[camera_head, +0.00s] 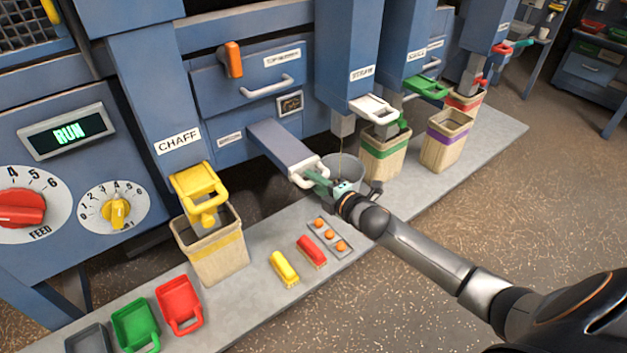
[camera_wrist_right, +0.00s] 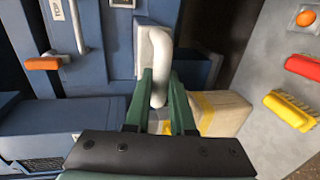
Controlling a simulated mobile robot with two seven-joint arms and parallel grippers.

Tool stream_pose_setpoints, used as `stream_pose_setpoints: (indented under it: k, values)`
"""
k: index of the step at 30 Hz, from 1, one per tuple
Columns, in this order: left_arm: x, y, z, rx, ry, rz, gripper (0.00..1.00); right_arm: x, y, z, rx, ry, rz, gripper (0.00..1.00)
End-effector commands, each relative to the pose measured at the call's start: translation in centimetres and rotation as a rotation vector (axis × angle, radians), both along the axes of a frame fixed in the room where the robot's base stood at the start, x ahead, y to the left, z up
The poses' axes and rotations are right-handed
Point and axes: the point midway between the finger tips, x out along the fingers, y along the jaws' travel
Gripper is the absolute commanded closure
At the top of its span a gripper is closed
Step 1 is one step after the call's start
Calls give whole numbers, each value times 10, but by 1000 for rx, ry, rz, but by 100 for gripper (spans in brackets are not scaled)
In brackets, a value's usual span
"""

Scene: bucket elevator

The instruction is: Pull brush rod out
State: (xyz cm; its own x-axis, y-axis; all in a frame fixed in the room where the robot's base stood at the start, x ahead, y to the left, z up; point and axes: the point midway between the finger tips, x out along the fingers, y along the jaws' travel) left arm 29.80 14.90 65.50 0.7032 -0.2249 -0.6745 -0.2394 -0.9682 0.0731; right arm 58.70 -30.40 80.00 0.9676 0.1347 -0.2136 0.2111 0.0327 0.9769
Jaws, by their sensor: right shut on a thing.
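A long blue bar (camera_head: 283,146), which I take to be the brush rod, sticks out of the machine front and slopes down toward the shelf. A white loop handle (camera_head: 299,180) sits on its outer end. My right gripper (camera_head: 322,181) is at this handle, reaching in from the lower right. In the right wrist view the green fingers of the gripper (camera_wrist_right: 162,98) are on both sides of the white handle (camera_wrist_right: 160,65) and shut on it. The inner end of the bar is hidden in the machine. My left gripper is not in view.
A grey bucket (camera_head: 342,168) stands behind my gripper. The chaff bin (camera_head: 218,258) is to the left, and a green-banded bin (camera_head: 386,158) to the right. A red brush (camera_head: 311,251) and a yellow brush (camera_head: 284,269) lie on the grey platform (camera_head: 258,318). Open floor lies in front.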

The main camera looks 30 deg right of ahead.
Motion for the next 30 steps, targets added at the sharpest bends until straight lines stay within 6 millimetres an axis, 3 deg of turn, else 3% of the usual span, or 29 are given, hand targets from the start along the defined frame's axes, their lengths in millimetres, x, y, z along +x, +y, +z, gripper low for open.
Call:
stream_pose_setpoints:
  k: [3,4,12,22,30]
  values:
    - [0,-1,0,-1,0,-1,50,-3,0,-5,-2,11,0,100]
    - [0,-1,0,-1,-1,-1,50,-3,0,-5,-2,11,0,76]
    - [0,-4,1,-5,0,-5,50,-2,0,-3,-2,8,0,48]
    - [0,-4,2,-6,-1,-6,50,-6,-1,-1,-2,6,0,48]
    - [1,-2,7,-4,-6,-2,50,-42,-6,6,-2,8,0,48]
